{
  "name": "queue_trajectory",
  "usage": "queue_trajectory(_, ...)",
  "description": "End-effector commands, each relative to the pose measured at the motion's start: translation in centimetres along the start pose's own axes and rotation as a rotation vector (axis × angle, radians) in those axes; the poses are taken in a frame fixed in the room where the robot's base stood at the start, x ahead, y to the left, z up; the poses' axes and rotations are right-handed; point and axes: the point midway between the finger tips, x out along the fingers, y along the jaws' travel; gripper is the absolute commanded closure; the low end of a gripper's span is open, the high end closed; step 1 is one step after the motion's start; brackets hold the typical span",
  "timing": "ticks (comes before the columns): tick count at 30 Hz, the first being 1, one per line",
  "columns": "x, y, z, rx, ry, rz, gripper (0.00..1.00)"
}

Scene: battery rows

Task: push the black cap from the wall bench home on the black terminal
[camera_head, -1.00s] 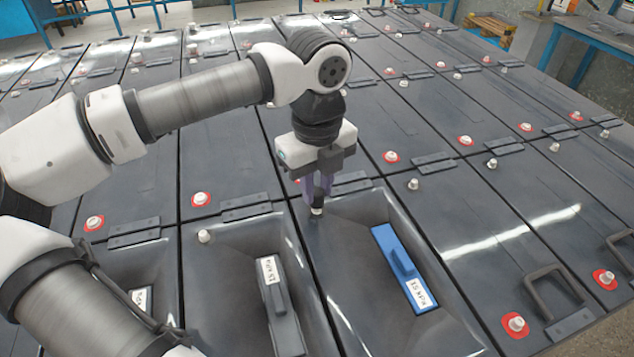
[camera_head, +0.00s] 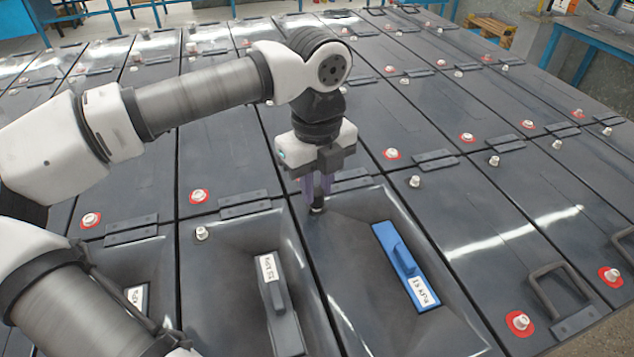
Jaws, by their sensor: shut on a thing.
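The cap is upright and sits over the terminal post at that corner. Only a sliver of light post shows low at the cap, so I cannot tell whether it is fully seated. The fingers hide the upper part of the cap. The battery (camera_head: 345,285) under it carries a blue block with a label.
Neighbouring batteries have bare pale posts, such as one at left (camera_head: 201,233) and one at right (camera_head: 414,181). A grey labelled block (camera_head: 280,300) lies on the left battery. A raised handle (camera_head: 552,290) stands at right. Blue benches stand behind.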

Motion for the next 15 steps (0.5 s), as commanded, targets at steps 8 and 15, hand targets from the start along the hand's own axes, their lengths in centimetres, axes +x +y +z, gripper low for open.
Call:
queue_trajectory(8, 0.13, 0.00, 0.00, 0.000, 0.000, 0.000, 0.99)
queue_trajectory(15, 0.41, 0.00, 0.00, 0.000, 0.000, 0.000, 0.99)
